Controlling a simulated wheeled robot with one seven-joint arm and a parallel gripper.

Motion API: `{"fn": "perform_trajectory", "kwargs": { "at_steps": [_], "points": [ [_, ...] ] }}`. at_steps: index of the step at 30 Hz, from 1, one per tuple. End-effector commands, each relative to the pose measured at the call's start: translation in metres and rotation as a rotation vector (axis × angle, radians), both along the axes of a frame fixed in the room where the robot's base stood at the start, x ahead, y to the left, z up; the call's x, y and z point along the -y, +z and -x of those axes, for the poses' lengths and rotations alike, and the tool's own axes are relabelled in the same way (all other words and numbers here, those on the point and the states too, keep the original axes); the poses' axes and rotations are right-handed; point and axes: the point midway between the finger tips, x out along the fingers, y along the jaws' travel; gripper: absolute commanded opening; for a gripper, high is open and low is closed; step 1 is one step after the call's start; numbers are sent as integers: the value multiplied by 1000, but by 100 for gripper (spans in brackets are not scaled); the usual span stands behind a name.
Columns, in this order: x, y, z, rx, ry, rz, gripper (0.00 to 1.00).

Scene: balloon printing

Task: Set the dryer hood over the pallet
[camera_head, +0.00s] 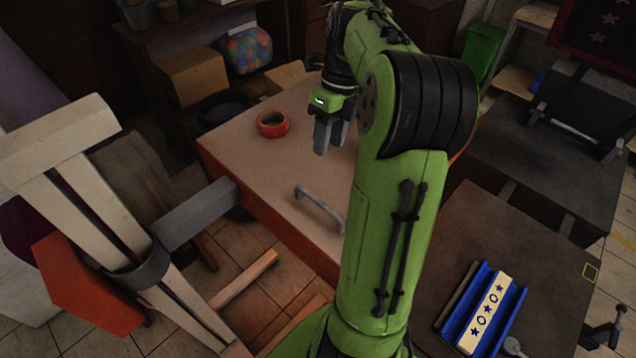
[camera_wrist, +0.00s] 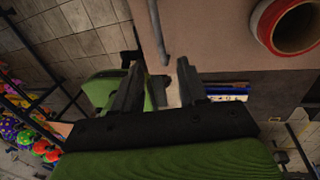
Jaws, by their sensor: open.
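My gripper (camera_head: 331,136) is open and empty above the tan surface with red sides (camera_head: 240,152). In the wrist view its two dark fingers (camera_wrist: 158,88) are spread apart. A grey bar handle (camera_head: 320,208) stands on that surface near its front edge, apart from my fingers. It also shows in the wrist view (camera_wrist: 158,35), beyond the fingertips. I cannot tell whether this handled surface is the dryer hood. No part is clearly the pallet. A blue tray (camera_head: 516,306) holding a cream strip with blue stars (camera_head: 487,305) lies on a dark table at the right.
A red tape roll (camera_head: 272,124) lies on the tan surface, left of my gripper. A dark device (camera_head: 585,104) stands on a dark table at the upper right. A pale wooden frame (camera_head: 85,200) stands at the left. My green arm hides part of the middle.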

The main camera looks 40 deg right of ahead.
Motion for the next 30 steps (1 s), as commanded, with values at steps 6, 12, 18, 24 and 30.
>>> {"fn": "perform_trajectory", "kwargs": {
  "at_steps": [6, 12, 18, 24, 30],
  "points": [
    [-12, -59, 2, -3, 4, -2, 42],
    [-22, -108, 2, -2, 5, -1, 42],
    [-28, -139, 3, 0, 5, 1, 42],
    [-29, -145, 2, 2, 5, 3, 42],
    [-29, -144, 2, 1, 5, 3, 31]
  ]
}}
